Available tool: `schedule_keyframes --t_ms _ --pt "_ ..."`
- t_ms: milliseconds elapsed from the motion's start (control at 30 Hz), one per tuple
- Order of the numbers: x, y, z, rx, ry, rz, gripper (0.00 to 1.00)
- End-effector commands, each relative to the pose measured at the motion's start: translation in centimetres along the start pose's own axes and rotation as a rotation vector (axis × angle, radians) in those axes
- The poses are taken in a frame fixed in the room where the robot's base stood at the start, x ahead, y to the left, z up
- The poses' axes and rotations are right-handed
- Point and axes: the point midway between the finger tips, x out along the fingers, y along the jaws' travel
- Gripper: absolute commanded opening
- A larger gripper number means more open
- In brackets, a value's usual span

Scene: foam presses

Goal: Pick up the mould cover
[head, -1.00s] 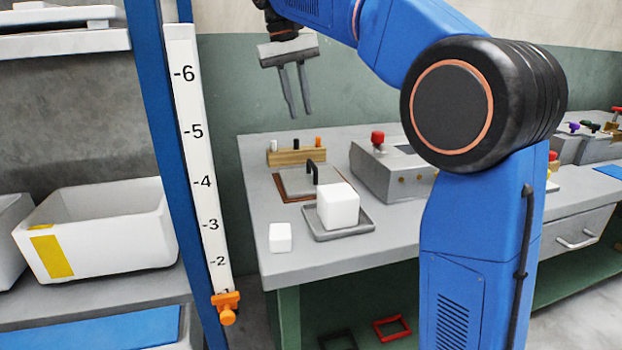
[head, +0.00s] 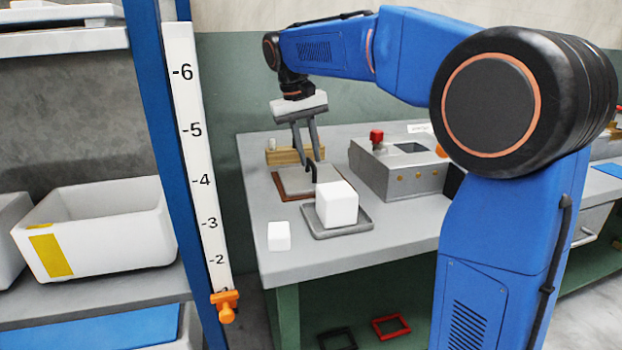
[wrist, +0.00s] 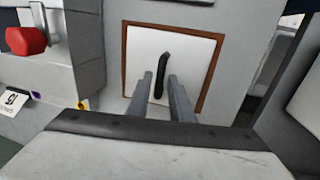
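The mould cover (head: 291,183) is a flat grey plate with an upright black handle, lying on a brown-edged base on the bench. In the wrist view the cover (wrist: 143,50) looks pale, inside a brown frame, with the black handle (wrist: 162,76) near its middle. My gripper (head: 309,161) points down just above the cover. Its fingers are apart, and in the wrist view the gripper (wrist: 161,78) has one finger on each side of the handle's near end. I cannot tell whether the fingers touch it.
A large white block (head: 338,203) on a grey tray (head: 350,232) stands close in front of the cover, with a small white block (head: 279,236) to its left. A grey press box (head: 385,180) with a red knob stands to the right. A wooden rack (head: 282,156) stands behind.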

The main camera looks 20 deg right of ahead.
Motion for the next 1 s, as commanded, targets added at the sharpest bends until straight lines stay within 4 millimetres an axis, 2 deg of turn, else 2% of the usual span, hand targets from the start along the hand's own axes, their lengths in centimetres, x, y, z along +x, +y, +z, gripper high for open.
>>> schedule_keyframes --t_ms 133,300,533,633,1000 --pt "2.1 0.1 0.1 0.000 -0.002 0.001 0.20" --pt "3.3 0.0 0.1 0.000 -0.001 0.000 0.20" --pt "3.4 0.0 0.0 0.000 0.000 0.000 0.20" --pt "3.4 0.0 0.0 0.000 0.000 0.000 0.00" --pt "3.1 0.1 0.0 0.000 0.002 0.000 0.00"
